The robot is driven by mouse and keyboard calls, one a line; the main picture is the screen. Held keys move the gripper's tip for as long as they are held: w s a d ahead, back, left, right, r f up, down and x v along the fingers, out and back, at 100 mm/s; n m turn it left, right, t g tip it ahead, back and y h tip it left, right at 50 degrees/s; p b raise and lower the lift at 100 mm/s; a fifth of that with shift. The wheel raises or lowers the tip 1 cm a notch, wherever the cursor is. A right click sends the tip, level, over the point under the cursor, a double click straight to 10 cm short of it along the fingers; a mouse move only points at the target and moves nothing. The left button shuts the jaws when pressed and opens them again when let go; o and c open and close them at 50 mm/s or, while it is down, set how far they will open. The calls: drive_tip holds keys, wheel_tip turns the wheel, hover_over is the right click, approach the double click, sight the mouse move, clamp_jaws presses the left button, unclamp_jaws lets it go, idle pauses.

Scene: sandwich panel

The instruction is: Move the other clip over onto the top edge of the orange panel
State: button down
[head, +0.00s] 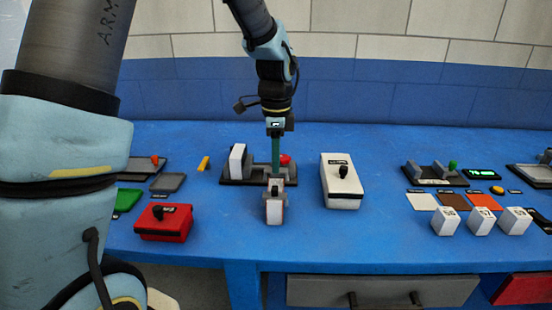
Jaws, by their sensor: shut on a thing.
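My gripper (276,177) points straight down at the middle of the blue table, its slim teal fingers shut on a small grey piece that I take to be a clip (275,186). Just below it is a small white block with a thin orange-red edge (274,209); I cannot tell whether they touch. Behind the fingers is a dark fixture (232,181) with a white upright piece (237,160) at its left and a red knob (285,160) at its right. An orange flat square (482,200) lies at the right. The orange panel cannot be told for sure.
A white box with a black knob (342,182) stands right of my gripper, a red box (164,223) to the left. Several white blocks (480,222) and a green-knobbed fixture (435,175) are further right. Blue table (375,240) is clear in front.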

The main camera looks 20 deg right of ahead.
drive_tip(key=shift+f, duration=0.1)
idle(0.3)
drive_tip(key=shift+f+b, duration=0.3)
drive_tip(key=shift+f, duration=0.3)
drive_tip(key=shift+f, duration=0.85)
idle(1.4)
drive_tip(key=shift+c, duration=1.5)
unclamp_jaws()
drive_tip(key=shift+r, duration=0.1)
drive_tip(key=shift+r+p, duration=3.4)
drive_tip(key=shift+r, duration=0.3)
